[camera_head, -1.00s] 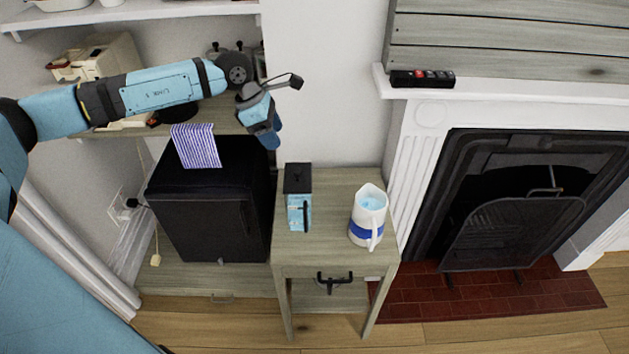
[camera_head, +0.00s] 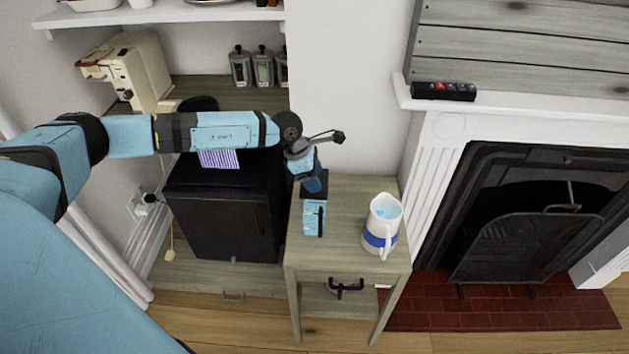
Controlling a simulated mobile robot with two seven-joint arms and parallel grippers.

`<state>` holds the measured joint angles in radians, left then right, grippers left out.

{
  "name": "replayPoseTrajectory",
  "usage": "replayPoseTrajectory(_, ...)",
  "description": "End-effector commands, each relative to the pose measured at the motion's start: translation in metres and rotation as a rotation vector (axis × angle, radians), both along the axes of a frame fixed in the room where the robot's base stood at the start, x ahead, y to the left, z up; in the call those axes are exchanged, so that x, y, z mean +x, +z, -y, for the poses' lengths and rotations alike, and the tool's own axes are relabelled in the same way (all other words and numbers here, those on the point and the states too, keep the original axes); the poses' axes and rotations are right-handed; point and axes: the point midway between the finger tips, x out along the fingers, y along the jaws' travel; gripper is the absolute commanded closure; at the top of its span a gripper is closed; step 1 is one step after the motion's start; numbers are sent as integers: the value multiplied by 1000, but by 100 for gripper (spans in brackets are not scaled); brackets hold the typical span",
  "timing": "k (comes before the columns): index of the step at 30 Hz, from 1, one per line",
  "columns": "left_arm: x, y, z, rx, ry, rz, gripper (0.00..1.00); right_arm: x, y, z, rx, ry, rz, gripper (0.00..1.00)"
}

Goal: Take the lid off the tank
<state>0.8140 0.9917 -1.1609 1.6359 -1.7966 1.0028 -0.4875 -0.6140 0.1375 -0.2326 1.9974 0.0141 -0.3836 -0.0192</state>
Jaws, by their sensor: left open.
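The tank (camera_head: 312,219) is a small light-blue upright box with a dark handle on its front, standing on the left part of a small wooden table. Its dark lid (camera_head: 322,192) sits on top, partly hidden by my gripper. My left gripper (camera_head: 314,187) points down just over the lid and is open. I cannot tell whether its fingers touch the lid. My right gripper is not in view.
A white and blue pitcher (camera_head: 382,226) stands right of the tank on the table (camera_head: 349,196). A black mini fridge (camera_head: 222,213) with a striped cloth (camera_head: 219,158) is left. A fireplace (camera_head: 520,215) is at the right.

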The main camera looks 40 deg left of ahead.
Motion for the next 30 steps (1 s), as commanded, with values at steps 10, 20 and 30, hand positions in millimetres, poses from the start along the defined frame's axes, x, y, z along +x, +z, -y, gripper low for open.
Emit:
replayPoseTrajectory(10, 1, -4, 1, 0, -1, 0, 66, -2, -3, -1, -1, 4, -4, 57)
replayPoseTrajectory(20, 1, -4, 1, 1, -1, 1, 98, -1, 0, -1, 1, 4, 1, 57)
replayPoseTrajectory(30, 2, 14, 1, 1, -1, 3, 98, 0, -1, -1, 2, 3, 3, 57)
